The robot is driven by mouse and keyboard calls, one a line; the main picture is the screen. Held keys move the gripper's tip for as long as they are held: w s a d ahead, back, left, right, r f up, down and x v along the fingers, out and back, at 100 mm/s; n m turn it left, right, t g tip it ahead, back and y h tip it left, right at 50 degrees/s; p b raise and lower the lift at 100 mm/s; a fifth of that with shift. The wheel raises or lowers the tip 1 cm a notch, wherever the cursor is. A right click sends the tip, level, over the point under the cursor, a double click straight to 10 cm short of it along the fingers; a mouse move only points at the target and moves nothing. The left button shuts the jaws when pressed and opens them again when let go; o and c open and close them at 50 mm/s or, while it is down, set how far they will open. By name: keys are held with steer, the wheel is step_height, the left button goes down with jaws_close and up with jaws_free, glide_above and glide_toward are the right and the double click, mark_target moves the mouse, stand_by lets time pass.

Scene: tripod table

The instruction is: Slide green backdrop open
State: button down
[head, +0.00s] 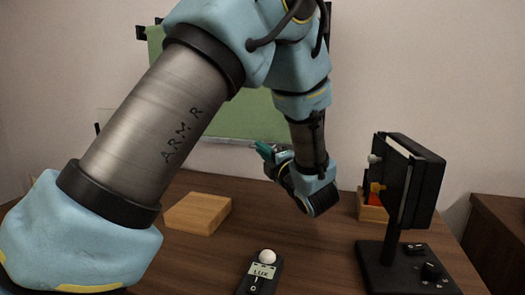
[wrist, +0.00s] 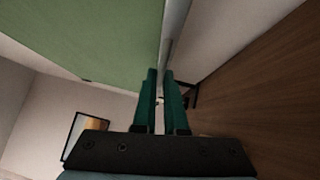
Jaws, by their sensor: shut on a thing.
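The green backdrop (head: 239,116) hangs against the back wall, partly hidden behind my arm. A pale bar (head: 222,141) runs along its bottom edge. My gripper (head: 258,149) is at this lower edge, with its teal fingers shut on the bar. In the wrist view the green sheet (wrist: 85,38) fills the upper left and the grey bar (wrist: 175,35) runs down to the fingertips of my gripper (wrist: 160,73). The exact contact between the fingertips is hard to make out.
A wooden block (head: 198,212) lies on the brown table (head: 205,262). A light meter (head: 260,275) with a white dome is at the front middle. A black panel lamp on a stand (head: 395,190) and a small wooden box (head: 372,207) are at the right.

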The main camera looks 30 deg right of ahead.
stand_by(0.8)
step_height(320, 180, down, 9)
steer(key=b, duration=0.9)
steer(key=shift+f, duration=0.1)
steer(key=c, duration=1)
jaws_free()
steer(key=shift+s, duration=0.1)
steer(key=s, duration=0.7)
steer(key=shift+s+d+f, duration=0.15)
steer(key=shift+f, duration=0.2)
